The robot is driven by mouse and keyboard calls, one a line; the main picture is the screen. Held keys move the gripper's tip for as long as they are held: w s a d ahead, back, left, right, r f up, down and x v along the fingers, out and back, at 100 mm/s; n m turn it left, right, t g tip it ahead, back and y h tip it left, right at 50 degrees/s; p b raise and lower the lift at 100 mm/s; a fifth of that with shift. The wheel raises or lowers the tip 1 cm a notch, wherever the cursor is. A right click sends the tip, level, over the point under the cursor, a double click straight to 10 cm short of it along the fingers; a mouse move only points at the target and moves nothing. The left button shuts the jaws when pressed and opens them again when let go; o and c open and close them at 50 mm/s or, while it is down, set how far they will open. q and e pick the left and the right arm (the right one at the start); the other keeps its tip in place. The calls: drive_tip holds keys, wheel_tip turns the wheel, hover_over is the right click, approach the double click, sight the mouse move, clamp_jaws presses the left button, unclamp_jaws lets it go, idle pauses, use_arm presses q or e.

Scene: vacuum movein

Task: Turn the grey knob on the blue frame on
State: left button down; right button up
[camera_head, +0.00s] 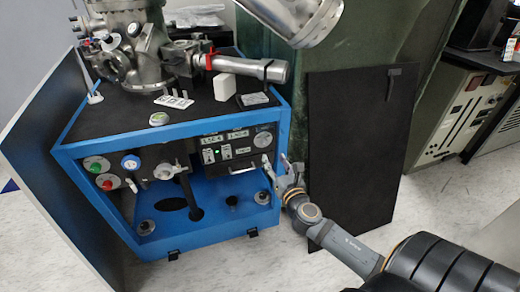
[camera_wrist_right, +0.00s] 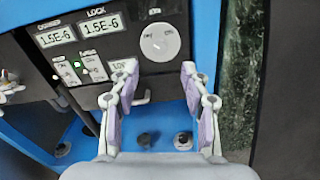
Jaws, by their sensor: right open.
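The blue frame (camera_head: 283,132) holds a dark instrument panel with a round grey knob-like dial (camera_head: 262,140) at its right end. The dial also shows in the wrist view (camera_wrist_right: 160,42), just beyond and above the fingertips. I cannot tell for certain whether it is the task's grey knob. My right gripper (camera_head: 276,164) is open and empty at the frame's right front edge, below the dial. In the wrist view its two fingers (camera_wrist_right: 160,72) stand wide apart, with the dark panel face between them. My left gripper is not in view.
A green button (camera_head: 96,166), red button (camera_head: 107,183) and blue-rimmed gauge (camera_head: 131,162) sit on the frame's left. Steel vacuum parts (camera_head: 140,45) stand on top. A black board (camera_head: 355,150) leans close to the right gripper. Open floor (camera_head: 440,215) lies at right.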

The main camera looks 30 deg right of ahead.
sight(266, 144)
drive_tip(key=x, duration=0.8)
drive_tip(key=shift+w, duration=0.15)
clamp_jaws()
